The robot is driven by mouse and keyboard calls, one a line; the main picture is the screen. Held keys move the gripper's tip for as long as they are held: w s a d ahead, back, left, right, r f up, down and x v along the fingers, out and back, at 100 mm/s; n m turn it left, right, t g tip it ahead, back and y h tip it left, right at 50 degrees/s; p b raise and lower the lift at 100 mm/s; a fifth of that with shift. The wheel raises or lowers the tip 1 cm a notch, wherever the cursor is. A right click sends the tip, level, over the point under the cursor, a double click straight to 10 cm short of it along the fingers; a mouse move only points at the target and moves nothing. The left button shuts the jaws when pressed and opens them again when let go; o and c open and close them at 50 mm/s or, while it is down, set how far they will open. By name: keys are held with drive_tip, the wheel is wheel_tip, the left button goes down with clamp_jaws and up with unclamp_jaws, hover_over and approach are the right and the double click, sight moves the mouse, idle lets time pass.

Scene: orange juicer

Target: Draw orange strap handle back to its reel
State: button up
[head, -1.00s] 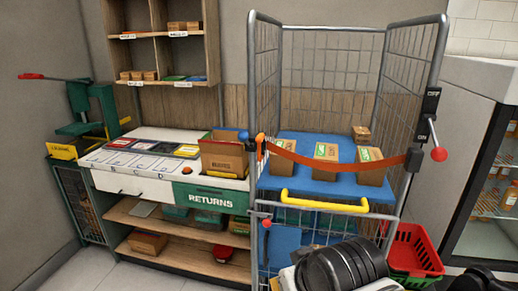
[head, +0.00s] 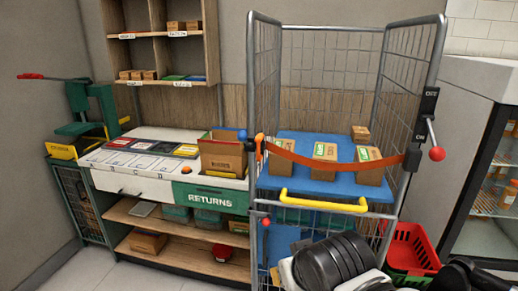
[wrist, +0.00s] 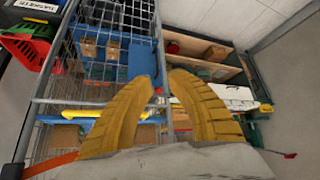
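An orange strap (head: 330,160) stretches across the front of a wire roll cage. Its orange handle (head: 259,146) is at the cage's left front post, where I cannot tell whether it is hooked. The dark reel (head: 412,158) is on the right post, and the strap runs into it. In the wrist view a piece of the strap (wrist: 52,165) shows at the lower left. My gripper (wrist: 165,77) has two yellow fingers apart with nothing between them. It is clear of the handle, with the cage shown beyond its fingers. The fingers are not visible in the head view.
The cage holds a blue shelf (head: 300,181) with several cartons and a yellow bar handle (head: 322,201). A red-knobbed lever (head: 436,153) stands on its right post. A returns counter (head: 140,181) is at left. A red basket (head: 408,250) and a fridge are at right.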

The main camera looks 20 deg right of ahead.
drive_tip(key=w+d+r+m+t+h+p, duration=0.1)
drive_tip(key=w+d+r+m+h+p, duration=0.2)
drive_tip(key=w, duration=0.4)
drive_tip(key=t+h+p, duration=0.2)
drive_tip(key=t+p, duration=0.1)
drive_tip(key=t, duration=0.5)
approach(259, 151)
drive_tip(key=shift+m, duration=0.3)
drive_tip(key=b+x, duration=0.1)
drive_tip(key=x, duration=0.9)
drive_tip(key=shift+w, duration=0.35)
drive_tip(key=shift+c, duration=0.4)
clamp_jaws()
